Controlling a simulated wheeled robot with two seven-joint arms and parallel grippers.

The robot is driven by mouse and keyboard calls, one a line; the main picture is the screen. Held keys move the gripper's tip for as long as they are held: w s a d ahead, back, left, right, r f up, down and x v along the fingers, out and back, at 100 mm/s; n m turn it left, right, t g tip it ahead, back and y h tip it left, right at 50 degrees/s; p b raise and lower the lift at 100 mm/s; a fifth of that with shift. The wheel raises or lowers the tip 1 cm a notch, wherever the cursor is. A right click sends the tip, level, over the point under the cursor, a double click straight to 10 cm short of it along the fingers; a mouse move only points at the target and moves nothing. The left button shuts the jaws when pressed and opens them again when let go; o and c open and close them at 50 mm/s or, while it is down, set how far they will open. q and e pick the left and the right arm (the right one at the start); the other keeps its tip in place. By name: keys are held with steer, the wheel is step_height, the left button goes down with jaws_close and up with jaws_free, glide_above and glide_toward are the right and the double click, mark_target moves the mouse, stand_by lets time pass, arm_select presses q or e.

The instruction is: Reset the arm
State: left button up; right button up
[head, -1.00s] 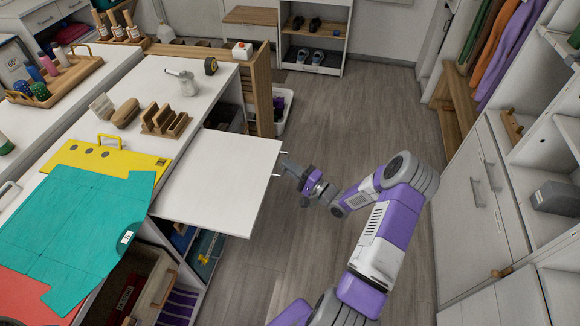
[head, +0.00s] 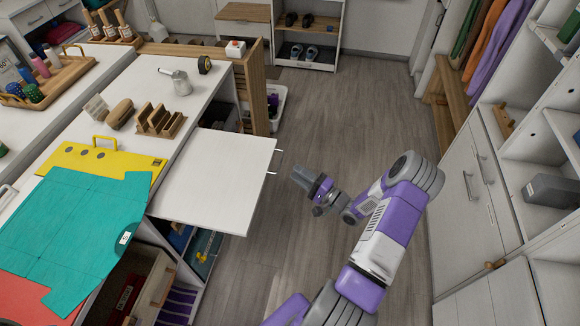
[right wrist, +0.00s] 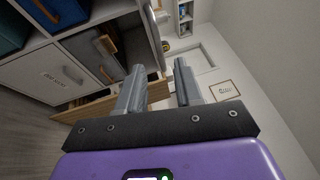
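My right arm comes in from the bottom of the head view and bends over the floor. Its gripper (head: 303,178) hangs in free air to the right of the white hinged panel (head: 215,180), apart from the panel's edge handles. In the right wrist view the two grey fingers (right wrist: 158,88) stand apart with nothing between them, so the gripper is open and empty. My left gripper shows in neither view.
A white counter (head: 140,75) with a teal cloth (head: 75,235) and a yellow board (head: 100,160) lies left. White cabinets (head: 465,215) stand right. A wooden bench (head: 448,115) is behind them. The floor (head: 350,105) between is clear.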

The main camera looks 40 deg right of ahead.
steer(key=shift+v, duration=0.75)
steer(key=shift+a, duration=0.1)
steer(key=w+a+f+n+g+p, duration=0.1)
steer(key=w+a+f+n+g, duration=0.25)
steer(key=a, duration=0.55)
steer(key=w+a+f+n+g+p, duration=0.1)
steer(key=w+a+f+g, duration=0.25)
steer(key=a+f, duration=0.45)
steer(key=s+a+f+n+g+p, duration=0.1)
steer(key=s+a+f+n+g, duration=0.2)
steer(key=s+a+n+g, duration=0.6)
steer(key=s+a+g, duration=0.3)
steer(key=s+a, duration=0.4)
steer(key=s, duration=0.3)
steer(key=shift+s+a, duration=0.3)
steer(key=shift+s, duration=0.05)
steer(key=shift+f, duration=0.15)
